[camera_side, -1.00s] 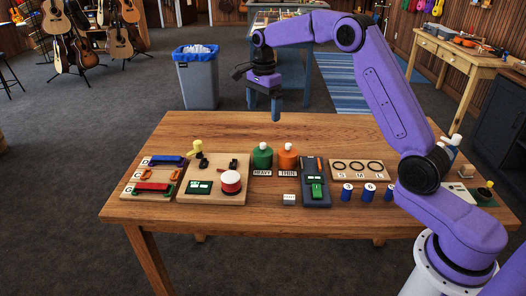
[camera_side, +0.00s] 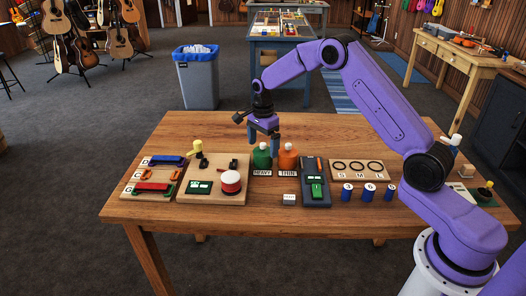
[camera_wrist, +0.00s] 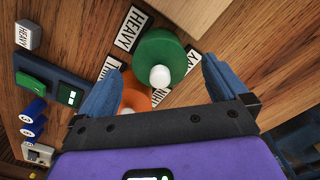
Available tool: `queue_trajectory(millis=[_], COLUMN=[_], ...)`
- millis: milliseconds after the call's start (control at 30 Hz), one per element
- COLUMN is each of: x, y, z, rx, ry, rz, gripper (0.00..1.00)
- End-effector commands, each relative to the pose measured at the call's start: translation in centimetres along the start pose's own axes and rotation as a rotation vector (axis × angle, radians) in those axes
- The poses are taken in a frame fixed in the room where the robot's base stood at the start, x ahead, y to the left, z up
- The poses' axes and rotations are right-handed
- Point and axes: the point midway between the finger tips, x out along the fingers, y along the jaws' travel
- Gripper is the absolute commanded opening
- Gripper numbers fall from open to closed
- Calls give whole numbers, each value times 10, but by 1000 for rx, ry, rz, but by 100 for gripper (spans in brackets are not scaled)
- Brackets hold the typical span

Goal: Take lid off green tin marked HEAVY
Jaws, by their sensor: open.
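The green tin (camera_side: 261,160) stands on the table behind a HEAVY card (camera_side: 262,173). In the wrist view the green tin (camera_wrist: 158,50) shows from above, with a white knob (camera_wrist: 160,77) on its top and the HEAVY card (camera_wrist: 130,28) beside it. My gripper (camera_side: 263,138) is over the tin, pointing down. In the wrist view my gripper (camera_wrist: 161,68) is open, its blue fingers on either side of the knob and apart from it. The orange tin (camera_side: 288,160) stands close on the right, by a THIN card (camera_side: 287,173); in the wrist view it is partly hidden.
A wooden board with a red-and-white drum (camera_side: 231,182) is left of the tins. A dark device with a green slider (camera_side: 317,188) is right of the orange tin. A small white block (camera_side: 289,199) lies in front. The front table edge is clear.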

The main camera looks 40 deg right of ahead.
Motion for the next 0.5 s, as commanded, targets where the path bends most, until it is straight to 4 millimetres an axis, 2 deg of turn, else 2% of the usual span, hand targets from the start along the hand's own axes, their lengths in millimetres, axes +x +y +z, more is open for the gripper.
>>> queue_trajectory(millis=[100,300,333,500], x=[6,7,7,7], y=[0,0,0,0], z=[0,0,0,0], rx=[1,1,1,1], ry=[0,0,0,0], rz=[0,-1,-1,-1], gripper=[100,100,97,42])
